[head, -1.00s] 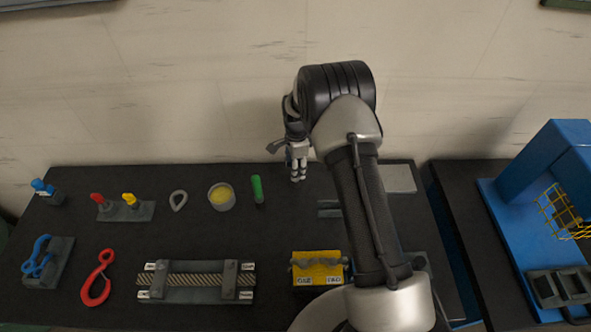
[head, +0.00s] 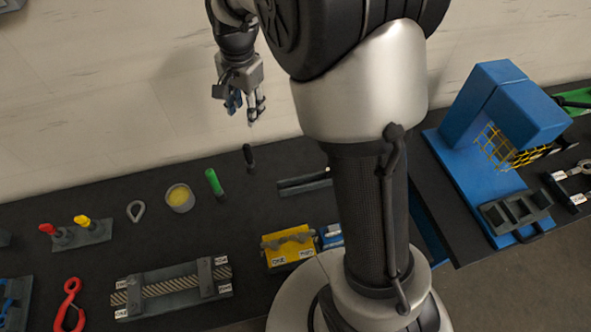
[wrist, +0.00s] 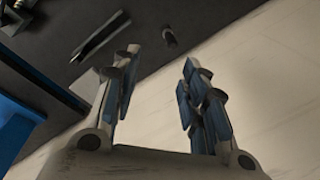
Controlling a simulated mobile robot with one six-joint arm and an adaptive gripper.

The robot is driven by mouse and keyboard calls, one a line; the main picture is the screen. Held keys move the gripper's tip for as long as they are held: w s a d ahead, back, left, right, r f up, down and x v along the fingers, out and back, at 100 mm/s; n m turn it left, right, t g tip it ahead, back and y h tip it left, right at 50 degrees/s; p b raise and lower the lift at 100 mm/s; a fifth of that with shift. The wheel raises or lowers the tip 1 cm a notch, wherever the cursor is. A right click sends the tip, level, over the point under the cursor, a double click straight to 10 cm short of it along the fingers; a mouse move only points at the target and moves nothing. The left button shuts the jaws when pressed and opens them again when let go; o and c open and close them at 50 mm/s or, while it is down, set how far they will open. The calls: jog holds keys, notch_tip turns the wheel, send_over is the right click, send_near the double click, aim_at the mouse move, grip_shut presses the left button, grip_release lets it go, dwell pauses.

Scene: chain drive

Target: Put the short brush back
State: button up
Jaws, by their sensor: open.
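A small upright black piece (head: 249,157), possibly the short brush, stands on the dark bench top; it also shows in the wrist view (wrist: 168,38). An upright green-handled piece (head: 213,182) stands just left of it. I cannot tell for sure which is the brush. My gripper (head: 243,108) is open and empty, raised above the bench's back edge near the wall. In the wrist view its fingers (wrist: 160,60) are spread with nothing between them. A grey bar-like holder (head: 304,186) lies right of the black piece, partly hidden by my arm.
A round tin of yellow stuff (head: 179,197) and a metal ring (head: 135,211) lie to the left. A blue machine with yellow mesh (head: 500,145) stands right. My arm hides some of the bench.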

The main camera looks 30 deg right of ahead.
jog(key=s+r+n+t, duration=0.1)
jog(key=s+r+n, duration=0.2)
jog(key=s+r, duration=0.35)
jog(key=s+r+n+t, duration=0.1)
jog(key=s+r+n, duration=0.25)
jog(key=s, duration=0.55)
jog(key=s+n+t, duration=0.1)
jog(key=s+n, duration=0.4)
jog(key=s, duration=0.7)
jog(key=shift+s+f, duration=0.4)
jog(key=shift+f, duration=0.05)
